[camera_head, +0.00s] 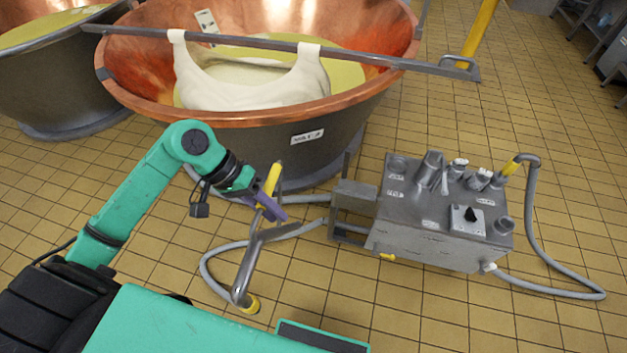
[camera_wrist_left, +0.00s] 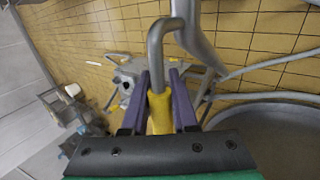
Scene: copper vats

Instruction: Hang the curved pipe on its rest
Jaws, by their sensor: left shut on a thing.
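The curved pipe (camera_head: 247,268) is a grey metal tube with a yellow grip section. My left gripper (camera_head: 270,202) has purple fingers and is shut on the yellow section, holding the pipe in front of the vat. I cannot tell for certain which part is the pipe's rest. My right gripper is out of view.
A grey metal machine (camera_head: 432,215) with sockets and a knob stands right of the pipe, a box-like bracket (camera_head: 355,195) on its left side. A grey hose (camera_head: 215,250) loops near the pipe's lower end. The copper vat (camera_head: 250,115) stands behind. Tiled floor (camera_head: 340,310) is open in front.

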